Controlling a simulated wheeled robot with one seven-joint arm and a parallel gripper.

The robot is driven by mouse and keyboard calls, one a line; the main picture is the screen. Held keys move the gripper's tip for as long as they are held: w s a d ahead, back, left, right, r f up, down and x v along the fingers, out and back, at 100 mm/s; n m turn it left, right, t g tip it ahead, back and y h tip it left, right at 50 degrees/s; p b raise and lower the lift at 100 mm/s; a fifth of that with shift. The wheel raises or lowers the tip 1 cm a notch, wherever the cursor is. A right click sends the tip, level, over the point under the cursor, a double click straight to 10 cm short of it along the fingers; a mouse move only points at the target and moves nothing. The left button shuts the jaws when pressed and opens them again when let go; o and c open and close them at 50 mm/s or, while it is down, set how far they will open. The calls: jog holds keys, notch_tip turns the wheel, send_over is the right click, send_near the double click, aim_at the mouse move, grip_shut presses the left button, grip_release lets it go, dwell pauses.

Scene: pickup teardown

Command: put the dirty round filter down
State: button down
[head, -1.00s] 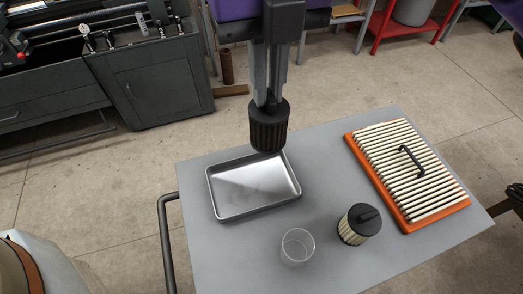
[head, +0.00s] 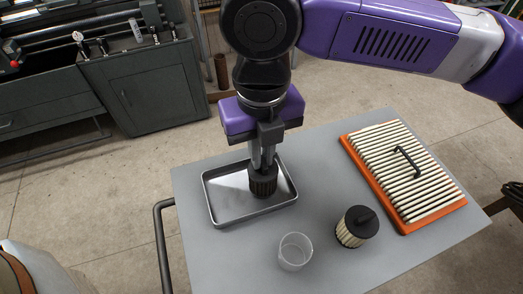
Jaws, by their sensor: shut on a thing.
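The dirty round filter (head: 263,184) is a dark, ribbed cylinder, upright in my gripper (head: 262,166). My gripper points straight down and is shut on the filter's top. The filter is over the right part of the shallow metal tray (head: 226,219), inside its rim as seen from here. Its lower end appears at or very near the tray floor; I cannot tell whether it touches.
A clean round filter with a black cap (head: 357,226) stands right of the tray. A clear cup (head: 295,251) stands in front. The tray's left part is empty.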

jog(key=c, duration=1.5)
grip_release()
jog(key=shift+c, duration=0.2)
notch_tip(320, 180, up, 12)
